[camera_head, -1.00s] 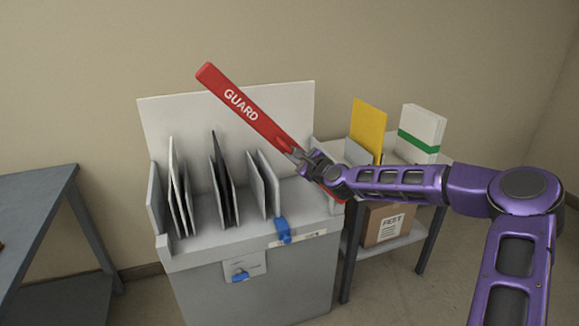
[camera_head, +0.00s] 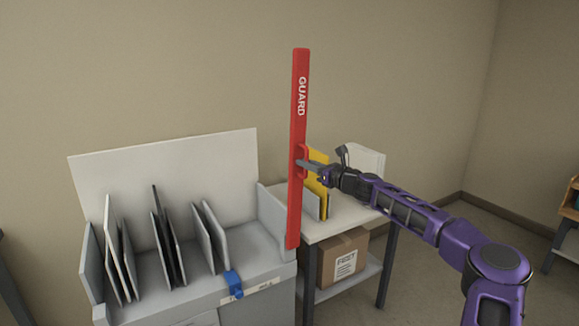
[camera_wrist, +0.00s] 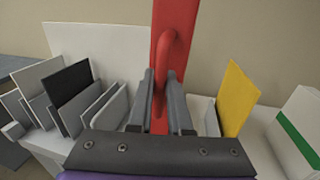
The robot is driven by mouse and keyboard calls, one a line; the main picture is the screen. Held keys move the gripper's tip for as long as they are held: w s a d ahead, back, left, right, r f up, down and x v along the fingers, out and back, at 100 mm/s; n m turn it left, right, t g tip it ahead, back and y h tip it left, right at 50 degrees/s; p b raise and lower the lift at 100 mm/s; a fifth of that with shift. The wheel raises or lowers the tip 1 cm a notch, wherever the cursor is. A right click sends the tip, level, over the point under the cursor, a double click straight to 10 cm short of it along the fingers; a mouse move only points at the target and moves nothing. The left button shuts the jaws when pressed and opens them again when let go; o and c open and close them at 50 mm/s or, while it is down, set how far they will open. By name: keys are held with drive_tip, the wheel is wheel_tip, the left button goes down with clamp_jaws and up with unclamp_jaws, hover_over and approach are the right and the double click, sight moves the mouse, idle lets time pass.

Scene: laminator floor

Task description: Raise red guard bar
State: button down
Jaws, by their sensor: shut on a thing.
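The red guard bar (camera_head: 298,130), marked GUARD, stands upright at the right end of the grey laminator (camera_head: 262,280). Its lower end meets the machine's right side. My gripper (camera_head: 306,165) reaches it from the right, at a handle around the middle of the bar. In the wrist view the red handle loop (camera_wrist: 168,68) runs down between my two fingers (camera_wrist: 160,95), which are shut on it. The red bar rises behind the loop and out of the top of the picture.
Several grey and black plates (camera_head: 163,235) stand in the laminator before a white back panel (camera_head: 170,175). A blue lever (camera_head: 233,284) sits on its front edge. To the right, a side table (camera_head: 325,228) holds a yellow sheet (camera_head: 318,178), with a cardboard box (camera_head: 342,258) below.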

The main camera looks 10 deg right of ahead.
drive_tip(key=shift+w+d+m, duration=0.15)
drive_tip(key=shift+d+m, duration=0.05)
drive_tip(key=shift+d, duration=0.35)
drive_tip(key=shift+w+d+m, duration=0.15)
drive_tip(key=shift+d+m, duration=0.05)
drive_tip(key=shift+d, duration=0.3)
drive_tip(key=shift+d, duration=0.1)
drive_tip(key=c, duration=0.8)
unclamp_jaws()
drive_tip(key=shift+f, duration=0.1)
drive_tip(key=shift+c, duration=0.2)
drive_tip(key=v, duration=1.7)
drive_tip(key=shift+s+b, duration=0.15)
drive_tip(key=shift+b, duration=0.25)
drive_tip(key=shift+d, duration=0.1)
